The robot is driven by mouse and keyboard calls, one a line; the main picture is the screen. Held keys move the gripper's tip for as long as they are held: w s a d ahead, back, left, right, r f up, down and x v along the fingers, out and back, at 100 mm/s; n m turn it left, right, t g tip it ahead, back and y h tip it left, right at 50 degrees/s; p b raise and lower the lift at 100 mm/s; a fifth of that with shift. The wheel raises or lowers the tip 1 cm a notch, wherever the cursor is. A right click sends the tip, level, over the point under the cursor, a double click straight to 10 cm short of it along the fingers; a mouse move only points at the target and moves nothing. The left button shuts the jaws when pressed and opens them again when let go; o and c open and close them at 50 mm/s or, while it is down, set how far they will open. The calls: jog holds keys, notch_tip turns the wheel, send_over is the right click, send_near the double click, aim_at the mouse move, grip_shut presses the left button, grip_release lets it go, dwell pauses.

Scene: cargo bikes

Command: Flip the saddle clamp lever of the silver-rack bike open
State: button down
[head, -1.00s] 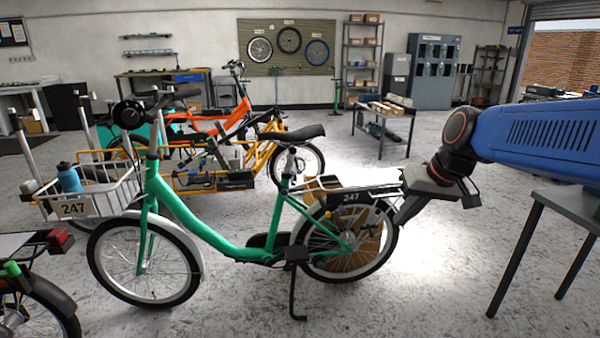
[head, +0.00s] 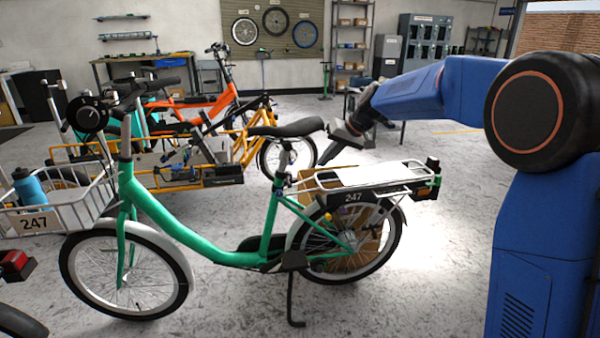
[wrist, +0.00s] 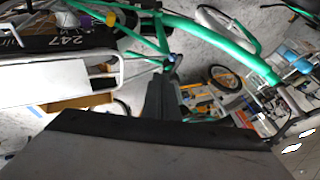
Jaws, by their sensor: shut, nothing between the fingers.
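The green bike (head: 190,240) with a silver rear rack (head: 330,180) and number 247 stands in the middle of the head view. Its black saddle (head: 287,129) sits on a short seat post. The clamp area (head: 281,187) at the top of the seat tube is small, and I cannot make out the lever's position. In the wrist view the rack (wrist: 60,80) is at left and the clamp area (wrist: 172,60) is just beyond my fingers. My gripper (head: 324,162) is shut and empty, behind and right of the seat post, above the rack's front end; it also shows in the wrist view (wrist: 162,88).
A front basket (head: 60,205) with a blue bottle (head: 29,187) is at left. Orange and yellow cargo bikes (head: 215,105) stand behind. A cardboard box (head: 355,240) is behind the rear wheel. Open floor lies right of the bike.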

aim_at(291, 175)
jog(key=w+a+f, duration=0.2)
jog(key=a+f, duration=0.6)
jog(key=a, duration=0.1)
jog(key=shift+a, duration=0.15)
jog(key=shift+a, duration=0.1)
dwell(0.3)
jog(key=shift+s+a+r, duration=0.15)
jog(key=shift+a, duration=0.45)
jog(key=shift+s+a+r, duration=0.1)
jog(key=shift+a+r, duration=0.05)
jog(key=shift+a, duration=0.4)
jog(key=shift+d, duration=0.1)
